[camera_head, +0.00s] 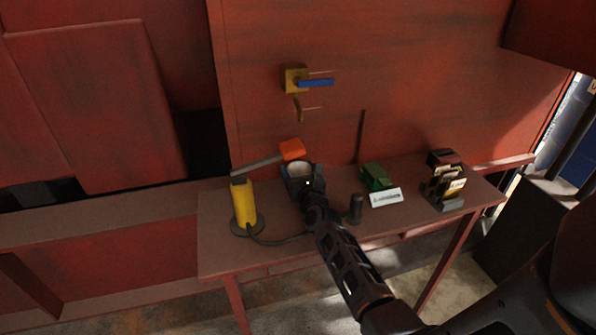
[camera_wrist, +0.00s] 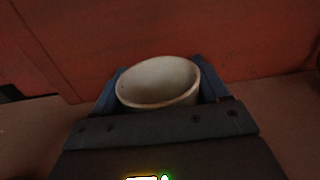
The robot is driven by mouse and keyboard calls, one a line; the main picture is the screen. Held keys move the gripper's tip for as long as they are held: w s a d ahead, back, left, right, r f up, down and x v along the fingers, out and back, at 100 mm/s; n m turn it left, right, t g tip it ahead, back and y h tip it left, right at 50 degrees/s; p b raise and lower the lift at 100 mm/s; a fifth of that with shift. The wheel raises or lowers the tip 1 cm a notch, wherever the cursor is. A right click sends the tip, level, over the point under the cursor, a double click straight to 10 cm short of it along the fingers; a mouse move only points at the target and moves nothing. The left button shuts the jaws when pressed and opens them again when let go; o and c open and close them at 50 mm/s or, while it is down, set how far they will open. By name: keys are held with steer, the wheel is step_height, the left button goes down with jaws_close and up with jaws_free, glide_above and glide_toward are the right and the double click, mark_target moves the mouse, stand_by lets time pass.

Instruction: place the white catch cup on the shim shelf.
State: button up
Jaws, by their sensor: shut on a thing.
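The white catch cup (camera_head: 299,168) is between the jaws of my gripper (camera_head: 301,176), over the back part of the brown bench. In the wrist view the cup (camera_wrist: 160,80) shows its round rim and hollow inside, tilted a little, with a blue finger on each side. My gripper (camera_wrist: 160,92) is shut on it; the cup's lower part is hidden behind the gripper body. I cannot tell whether its base touches the bench. A dark slotted rack (camera_head: 447,203) with several thin plates stands at the bench's right end. I cannot tell which surface is the shim shelf.
A yellow lamp (camera_head: 244,205) with an orange head (camera_head: 292,149) stands left of my gripper, its cable on the bench (camera_head: 222,258). A dark cylinder (camera_head: 356,208), green block (camera_head: 375,177) and white label card (camera_head: 386,198) are to the right. A blue-handled valve (camera_head: 315,82) projects from the red wall.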

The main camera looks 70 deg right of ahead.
steer(key=shift+f+b, duration=0.35)
steer(key=shift+f, duration=0.05)
steer(key=o, duration=1.1)
steer(key=shift+o, duration=0.2)
steer(key=shift+p+v, duration=1.55)
steer(key=shift+v, duration=2.4)
